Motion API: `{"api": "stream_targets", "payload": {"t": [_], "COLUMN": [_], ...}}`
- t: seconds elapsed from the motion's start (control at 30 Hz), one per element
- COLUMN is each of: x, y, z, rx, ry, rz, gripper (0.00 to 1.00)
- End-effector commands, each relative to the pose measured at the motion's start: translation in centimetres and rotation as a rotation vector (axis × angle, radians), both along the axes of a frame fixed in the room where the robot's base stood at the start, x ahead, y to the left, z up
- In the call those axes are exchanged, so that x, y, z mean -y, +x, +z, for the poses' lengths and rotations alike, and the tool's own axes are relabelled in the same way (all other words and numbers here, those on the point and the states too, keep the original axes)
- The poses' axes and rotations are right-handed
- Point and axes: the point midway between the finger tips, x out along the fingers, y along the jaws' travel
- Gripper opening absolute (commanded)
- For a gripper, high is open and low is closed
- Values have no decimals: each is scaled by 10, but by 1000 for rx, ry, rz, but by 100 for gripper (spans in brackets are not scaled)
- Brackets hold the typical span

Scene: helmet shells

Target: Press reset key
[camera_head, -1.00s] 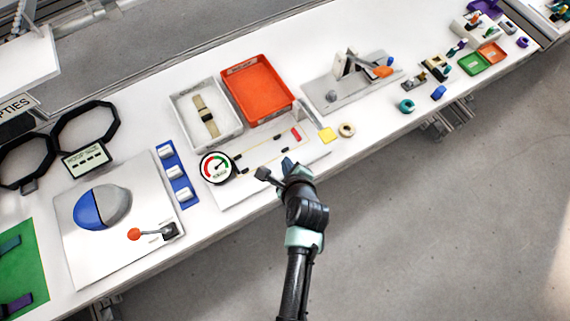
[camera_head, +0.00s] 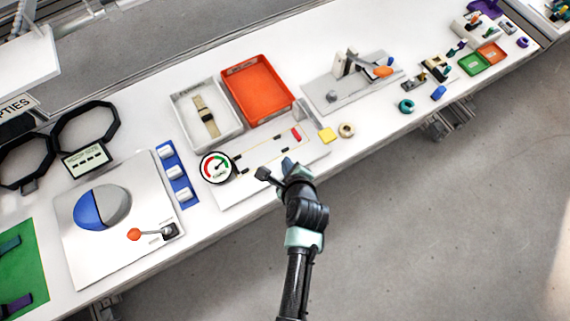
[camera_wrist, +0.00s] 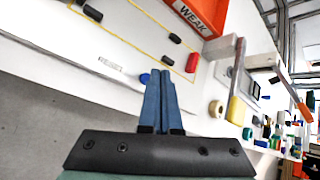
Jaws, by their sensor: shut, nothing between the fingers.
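The white panel (camera_head: 232,193) carries a round gauge (camera_head: 216,167), and a yellow line with black blocks shows on it in the wrist view. A printed RESET label (camera_wrist: 110,63) is near the panel's front edge. A small blue key (camera_wrist: 144,78) sits right of the label, partly hidden by my fingers. My gripper (camera_wrist: 161,74) is shut and empty, with its blue fingertips beside the key in the picture. I cannot tell whether they touch it. In the head view my gripper (camera_head: 288,163) is over the panel's front part and the key is hidden.
A red block (camera_head: 296,134) is at the panel's right end. A yellow block (camera_head: 327,135) and a tan ring (camera_head: 347,130) lie just right of it. An orange tray (camera_head: 284,78) and a white tray (camera_head: 228,131) stand behind. A lever board (camera_head: 146,262) is at left.

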Motion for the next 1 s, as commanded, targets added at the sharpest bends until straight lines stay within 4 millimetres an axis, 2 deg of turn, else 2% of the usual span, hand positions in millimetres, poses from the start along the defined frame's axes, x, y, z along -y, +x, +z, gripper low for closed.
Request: {"api": "stream_targets", "payload": {"t": [1.0], "x": [0], "y": [0], "z": [-9], "rx": [0], "ry": [0], "rz": [0], "gripper": [0]}}
